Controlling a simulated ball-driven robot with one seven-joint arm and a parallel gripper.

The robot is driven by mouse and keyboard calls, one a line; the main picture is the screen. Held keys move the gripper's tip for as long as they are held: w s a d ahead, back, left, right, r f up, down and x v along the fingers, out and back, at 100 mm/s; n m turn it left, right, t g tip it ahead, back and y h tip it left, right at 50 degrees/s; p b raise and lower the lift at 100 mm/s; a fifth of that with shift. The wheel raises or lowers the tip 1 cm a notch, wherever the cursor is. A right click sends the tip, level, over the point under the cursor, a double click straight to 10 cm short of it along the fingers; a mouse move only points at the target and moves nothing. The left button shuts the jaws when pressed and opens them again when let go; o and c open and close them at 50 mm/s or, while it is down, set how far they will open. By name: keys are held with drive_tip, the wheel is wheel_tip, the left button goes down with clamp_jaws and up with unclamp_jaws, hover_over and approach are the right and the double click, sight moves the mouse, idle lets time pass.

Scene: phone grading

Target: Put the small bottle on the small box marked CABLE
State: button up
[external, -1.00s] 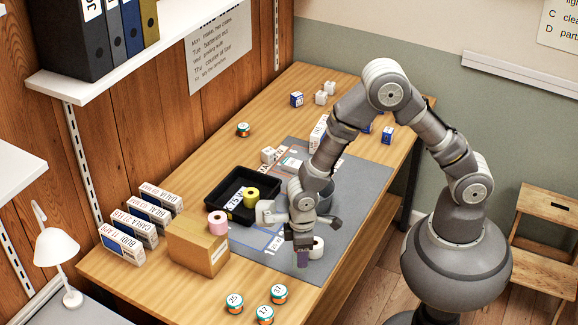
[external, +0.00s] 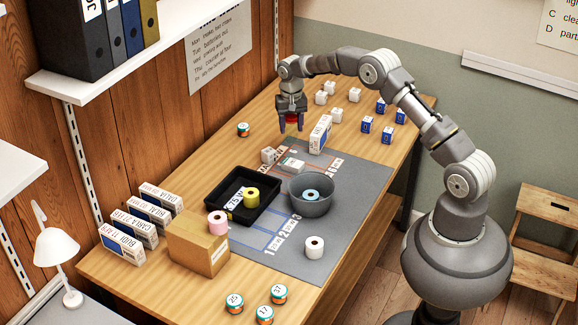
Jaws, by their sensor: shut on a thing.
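My gripper (external: 291,127) points down above the far left part of the table. It is shut on a small reddish thing (external: 291,117), mostly hidden between the fingers; I take it to be the small bottle, but its shape is unclear. Small white boxes (external: 321,98) and small blue-and-white boxes (external: 366,125) stand to the right of my gripper. I cannot read which one is marked CABLE. A blue box seen earlier near this spot is hidden behind my gripper.
A tall white box (external: 320,133) stands close to the right of my gripper. A black tray (external: 217,208) with a yellow roll (external: 251,197), a grey bowl (external: 311,201) and a cardboard box (external: 198,247) stand nearer. A teal-and-orange tin (external: 243,129) is left of my gripper.

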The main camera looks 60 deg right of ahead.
drive_tip(key=shift+d+f, duration=0.2)
drive_tip(key=shift+d, duration=0.25)
wheel_tip(320, 180, down, 10)
drive_tip(key=b, duration=0.3)
drive_tip(key=shift+r, duration=0.3)
drive_tip(key=o, duration=1.1)
drive_tip(key=shift+c, duration=0.2)
wheel_tip(320, 180, up, 12)
drive_tip(key=p, duration=0.3)
